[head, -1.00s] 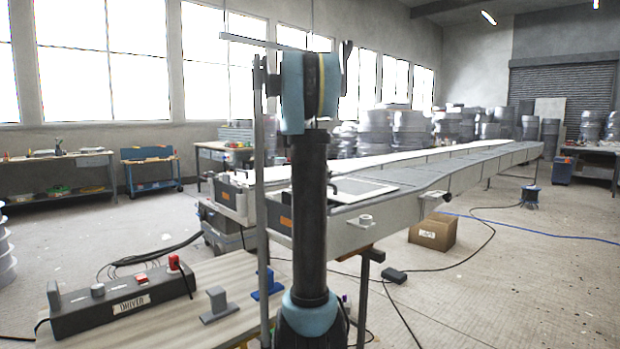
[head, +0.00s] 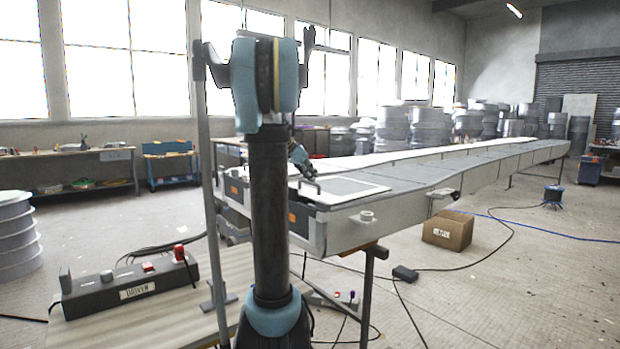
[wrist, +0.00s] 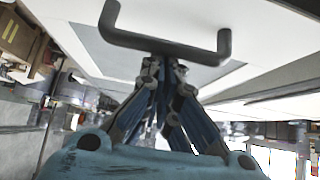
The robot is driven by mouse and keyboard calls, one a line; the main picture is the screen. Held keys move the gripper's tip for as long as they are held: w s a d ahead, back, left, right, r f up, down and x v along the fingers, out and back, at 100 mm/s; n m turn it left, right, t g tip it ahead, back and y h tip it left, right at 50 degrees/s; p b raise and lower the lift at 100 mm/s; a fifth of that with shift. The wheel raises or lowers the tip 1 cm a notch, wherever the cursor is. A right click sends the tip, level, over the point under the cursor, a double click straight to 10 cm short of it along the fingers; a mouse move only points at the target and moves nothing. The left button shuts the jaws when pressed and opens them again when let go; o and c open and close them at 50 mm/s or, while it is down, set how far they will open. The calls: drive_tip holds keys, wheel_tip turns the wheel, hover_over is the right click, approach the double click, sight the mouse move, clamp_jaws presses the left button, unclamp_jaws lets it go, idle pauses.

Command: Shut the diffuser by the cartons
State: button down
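A pale panel with a grey inset (head: 345,189) lies flat on the near end of the long grey-white structure; I take it to be the diffuser's cover, but cannot tell how far open it is. A dark U-shaped handle (head: 306,186) stands on its left part. The handle also shows large in the wrist view (wrist: 165,46). My gripper (wrist: 165,68) points at the middle of the handle's bar, its fingertips close together just beside it. Whether they touch or clasp it is unclear. In the head view my gripper (head: 299,158) hangs just above the handle, partly behind my arm.
A brown carton (head: 447,230) stands on the floor right of the structure, with cables and a small black box (head: 405,273) nearby. A wooden table (head: 165,318) with a grey control box (head: 130,288) is at front left. The floor at right is mostly clear.

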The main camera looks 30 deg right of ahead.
drive_tip(key=shift+a+f, duration=0.15)
drive_tip(key=shift+a, duration=0.1)
drive_tip(key=shift+d, duration=0.1)
drive_tip(key=d, duration=0.2)
drive_tip(key=w+d+r, duration=0.1)
drive_tip(key=d, duration=0.1)
drive_tip(key=v, duration=1)
